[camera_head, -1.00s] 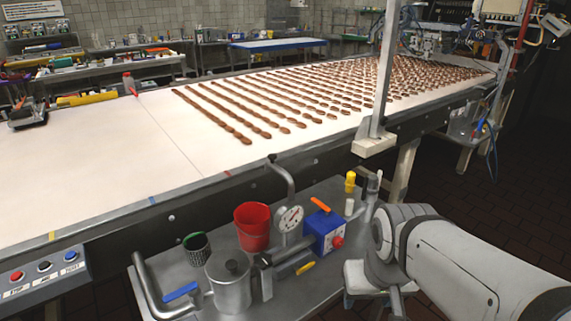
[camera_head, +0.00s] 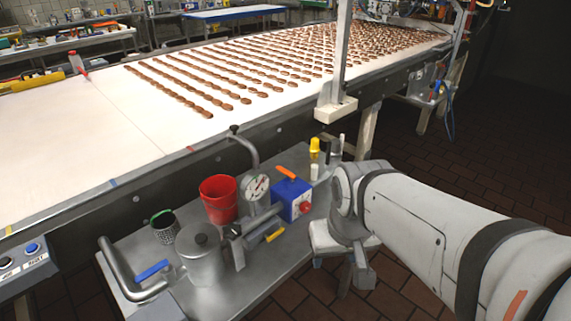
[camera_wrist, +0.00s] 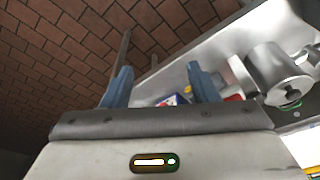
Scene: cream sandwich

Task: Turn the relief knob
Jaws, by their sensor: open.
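A blue box (camera_head: 288,199) stands on the metal cart, with a red round knob (camera_head: 305,207) on its right face and an orange lever (camera_head: 286,173) on top. No label is readable, so I cannot tell for sure that this is the relief knob. My gripper (camera_wrist: 158,66) is open and empty, its two blue-grey fingers apart. In the wrist view part of the blue box (camera_wrist: 172,99) shows low between the fingers, partly hidden.
The cart (camera_head: 225,285) also holds a gauge (camera_head: 256,187), a red cup (camera_head: 218,200), a lidded metal pot (camera_head: 201,256), a mesh cup (camera_head: 164,227) and a yellow-capped fitting (camera_head: 314,149). A conveyor (camera_head: 70,150) with chocolate rows runs behind. Brick floor is open at right.

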